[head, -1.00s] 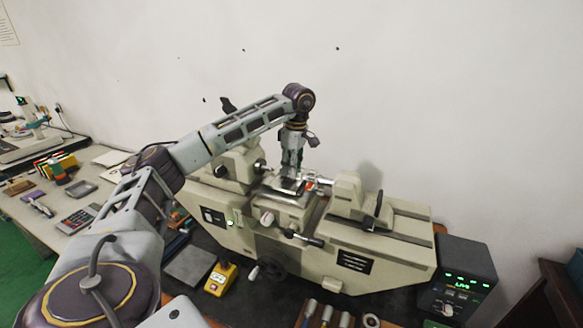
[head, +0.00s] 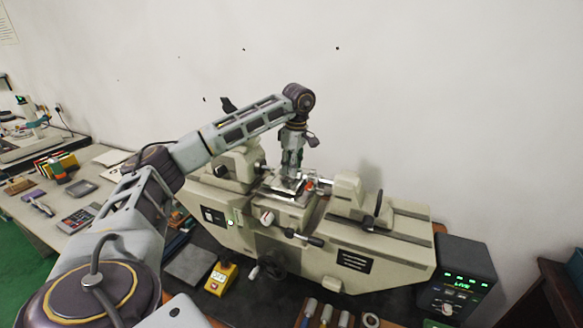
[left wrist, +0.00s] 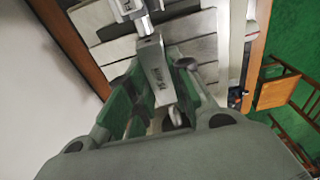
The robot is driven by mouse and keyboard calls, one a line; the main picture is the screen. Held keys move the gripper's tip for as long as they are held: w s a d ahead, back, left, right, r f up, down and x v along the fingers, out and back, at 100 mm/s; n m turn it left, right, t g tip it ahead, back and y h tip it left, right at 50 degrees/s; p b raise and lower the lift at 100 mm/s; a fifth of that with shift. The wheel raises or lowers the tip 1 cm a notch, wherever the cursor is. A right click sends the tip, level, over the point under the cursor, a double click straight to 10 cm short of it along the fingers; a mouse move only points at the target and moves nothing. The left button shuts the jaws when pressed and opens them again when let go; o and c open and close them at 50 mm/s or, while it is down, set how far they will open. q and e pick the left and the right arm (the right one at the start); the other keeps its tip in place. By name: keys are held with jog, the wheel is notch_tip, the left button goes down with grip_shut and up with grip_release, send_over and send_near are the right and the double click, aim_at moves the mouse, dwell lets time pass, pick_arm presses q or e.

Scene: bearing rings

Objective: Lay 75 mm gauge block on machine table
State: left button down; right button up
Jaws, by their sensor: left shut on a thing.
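My left gripper (head: 291,180) points down over the middle of the beige measuring machine, just above its small machine table (head: 284,196). In the left wrist view its green-padded fingers (left wrist: 156,88) are shut on the gauge block (left wrist: 153,65), a grey metal bar with dark markings on its face. Pale machine surfaces lie behind the block. I cannot tell whether the block touches the table. My right gripper is not in view.
The machine's headstock (head: 235,165) stands left of the gripper and its tailstock (head: 347,192) close on the right. A readout box (head: 456,280) is at the right and a yellow box (head: 220,280) in front. A side bench (head: 85,207) holds several tools.

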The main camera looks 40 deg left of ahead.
pick_arm(q)
jog(key=shift+f, duration=0.3)
dwell(0.7)
jog(key=c, duration=1.2)
grip_release()
jog(key=shift+r, duration=4.25)
jog(key=shift+s, duration=0.1)
